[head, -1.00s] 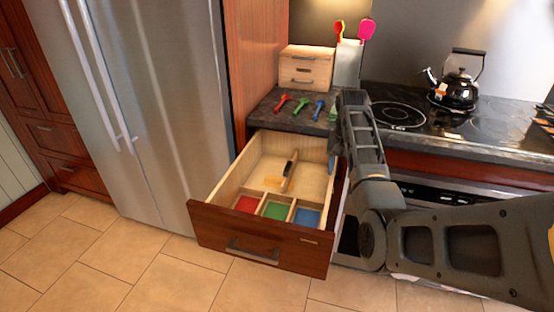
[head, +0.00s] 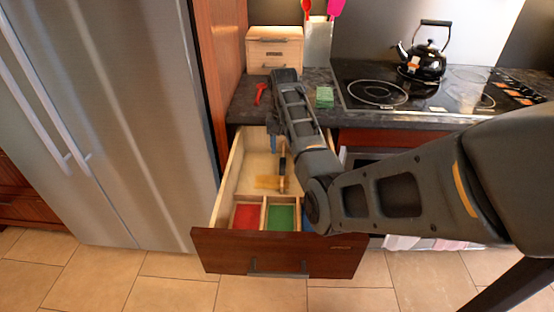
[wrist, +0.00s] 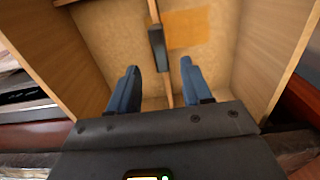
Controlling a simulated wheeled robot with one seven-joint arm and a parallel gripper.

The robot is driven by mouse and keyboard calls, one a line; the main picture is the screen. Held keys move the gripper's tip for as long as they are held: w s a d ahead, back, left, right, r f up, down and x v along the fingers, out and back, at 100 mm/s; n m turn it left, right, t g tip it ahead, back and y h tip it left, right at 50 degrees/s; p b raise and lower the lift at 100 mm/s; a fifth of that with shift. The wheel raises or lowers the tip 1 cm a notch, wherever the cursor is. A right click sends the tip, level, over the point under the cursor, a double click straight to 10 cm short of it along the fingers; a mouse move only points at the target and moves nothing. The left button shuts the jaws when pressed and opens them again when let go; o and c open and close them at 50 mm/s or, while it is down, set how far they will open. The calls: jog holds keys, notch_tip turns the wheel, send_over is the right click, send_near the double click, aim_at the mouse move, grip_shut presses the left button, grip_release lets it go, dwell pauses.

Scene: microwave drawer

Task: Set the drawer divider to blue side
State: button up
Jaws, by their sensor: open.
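The open drawer (head: 348,262) has red (head: 247,216), green (head: 281,216) and blue (head: 306,222) compartments at its front. The blue one is mostly hidden by my arm. The divider (head: 282,184) is a thin wooden strip with a black grip (head: 282,162), in the large bay behind the compartments, roughly above the green one in the picture. My gripper (head: 273,143) is over the back of the drawer, largely hidden by my arm. In the wrist view its blue fingers (wrist: 158,88) are open and empty. The divider's strip (wrist: 163,80) and black grip (wrist: 157,49) appear between and beyond them.
An orange patch (head: 268,182) lies on the drawer floor left of the divider. A red utensil (head: 260,92) and a green item (head: 324,97) lie on the dark counter (head: 242,107) behind. A kettle (head: 427,62) stands on the stove. The refrigerator (head: 120,120) is at the left.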

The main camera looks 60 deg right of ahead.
aim_at(282, 163)
jog(key=shift+f, duration=3.15)
grip_shut()
